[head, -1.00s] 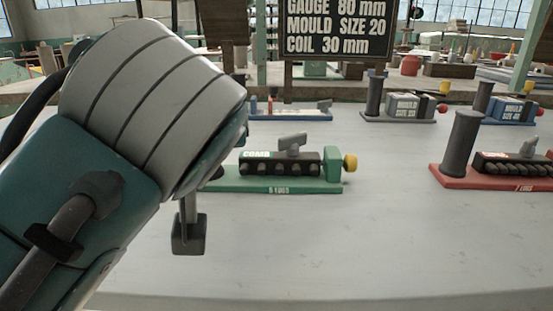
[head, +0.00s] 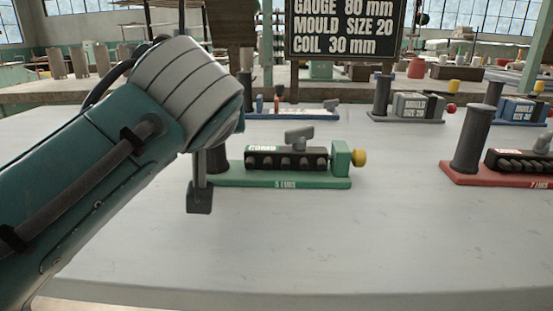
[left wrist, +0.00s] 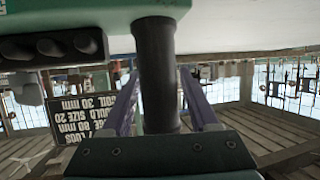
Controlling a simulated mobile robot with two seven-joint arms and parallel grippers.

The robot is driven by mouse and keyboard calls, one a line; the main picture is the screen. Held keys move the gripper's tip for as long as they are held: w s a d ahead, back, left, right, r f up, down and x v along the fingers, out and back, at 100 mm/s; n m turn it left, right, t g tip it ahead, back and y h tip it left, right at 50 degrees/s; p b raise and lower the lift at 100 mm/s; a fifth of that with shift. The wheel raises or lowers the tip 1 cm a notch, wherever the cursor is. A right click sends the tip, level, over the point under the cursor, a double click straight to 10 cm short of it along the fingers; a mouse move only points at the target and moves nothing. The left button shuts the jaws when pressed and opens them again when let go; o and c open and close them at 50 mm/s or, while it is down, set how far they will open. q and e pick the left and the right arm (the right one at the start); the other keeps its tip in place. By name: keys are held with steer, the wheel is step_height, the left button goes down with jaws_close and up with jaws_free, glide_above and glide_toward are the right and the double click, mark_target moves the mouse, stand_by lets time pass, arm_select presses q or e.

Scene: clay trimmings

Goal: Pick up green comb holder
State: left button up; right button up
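The green comb holder (head: 285,180) stands on the pale table, with a green base, a black "COMB" block, a grey handle, a yellow knob and a dark post (head: 216,160) at its left end. My left gripper (head: 200,195) is at that post, with one dark finger in front of it. In the left wrist view, which is upside down, the post (left wrist: 155,80) lies between the two fingers of my left gripper (left wrist: 158,85). Slight gaps show beside the post, so the fingers look open. The green base (left wrist: 90,12) shows at the top. My right gripper is not in view.
A red holder (head: 500,180) stands at the right. Behind are a grey mould holder (head: 415,108), a blue one (head: 515,110) and another blue-based holder (head: 295,115). A dark sign (head: 345,30) hangs at the back. The front table is clear.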

arm_select(q)
jaws_close()
steer(key=shift+r, duration=0.1)
stand_by(1.0)
